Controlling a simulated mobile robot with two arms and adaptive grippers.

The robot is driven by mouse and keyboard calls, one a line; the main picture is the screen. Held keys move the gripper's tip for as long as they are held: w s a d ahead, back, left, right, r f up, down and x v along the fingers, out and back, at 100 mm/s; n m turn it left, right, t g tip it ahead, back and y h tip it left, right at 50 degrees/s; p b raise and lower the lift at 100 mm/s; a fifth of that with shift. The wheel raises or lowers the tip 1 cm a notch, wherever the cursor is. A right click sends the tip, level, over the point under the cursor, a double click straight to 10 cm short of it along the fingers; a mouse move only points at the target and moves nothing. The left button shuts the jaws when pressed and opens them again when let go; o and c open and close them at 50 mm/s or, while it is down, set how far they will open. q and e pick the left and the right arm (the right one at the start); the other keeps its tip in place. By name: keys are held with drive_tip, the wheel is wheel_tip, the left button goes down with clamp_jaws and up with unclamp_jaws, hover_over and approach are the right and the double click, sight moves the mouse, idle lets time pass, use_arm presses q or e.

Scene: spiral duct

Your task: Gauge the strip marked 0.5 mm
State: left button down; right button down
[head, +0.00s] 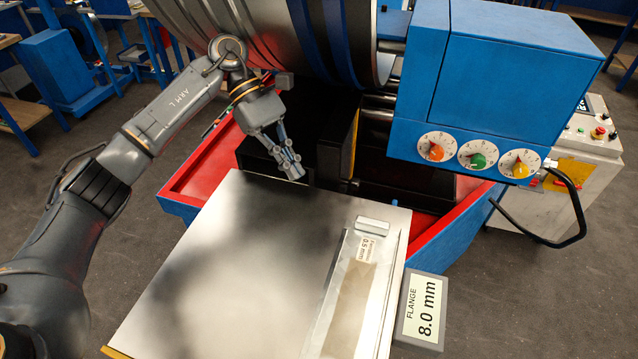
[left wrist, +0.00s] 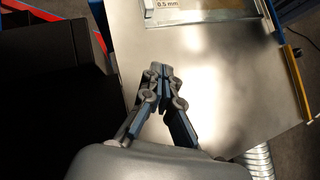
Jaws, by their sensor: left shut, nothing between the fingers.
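The strip marked 0.5 mm (head: 346,290) lies along the right side of the metal table (head: 230,260) in the head view. Its label reads 0.5 mm, and a small pale block (head: 373,225) sits at its far end. In the left wrist view the marked end of the strip (left wrist: 205,15) shows at the top edge. My left gripper (head: 296,172) is shut and empty above the table's far edge, left of the strip and apart from it. It also shows in the middle of the left wrist view (left wrist: 160,75). My right gripper is not in view.
A sign (head: 423,308) reading FLANGE 8.0 mm stands right of the table. Behind is a blue machine (head: 495,80) with orange, green and yellow dials, and a large spiral duct (head: 290,35). A red and blue base (head: 200,180) surrounds the machine. The table's left part is clear.

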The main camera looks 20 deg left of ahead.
sight(340, 235)
use_arm(q)
drive_tip(key=p+x, duration=0.4)
drive_tip(key=x, duration=0.4)
drive_tip(key=shift+s+d+p, duration=0.2)
drive_tip(key=shift+s+p, duration=0.05)
drive_tip(key=shift+p, duration=0.1)
drive_tip(key=shift+s+d+p, duration=0.3)
drive_tip(key=shift+d+p, duration=0.2)
drive_tip(key=shift+s+d+p, duration=0.25)
drive_tip(key=shift+d+p, duration=0.2)
drive_tip(key=shift+d, duration=0.05)
drive_tip(key=shift+s+d+f+p, duration=0.25)
drive_tip(key=shift+s+d+p, duration=0.15)
drive_tip(key=shift+d, duration=0.25)
drive_tip(key=shift+w, duration=0.1)
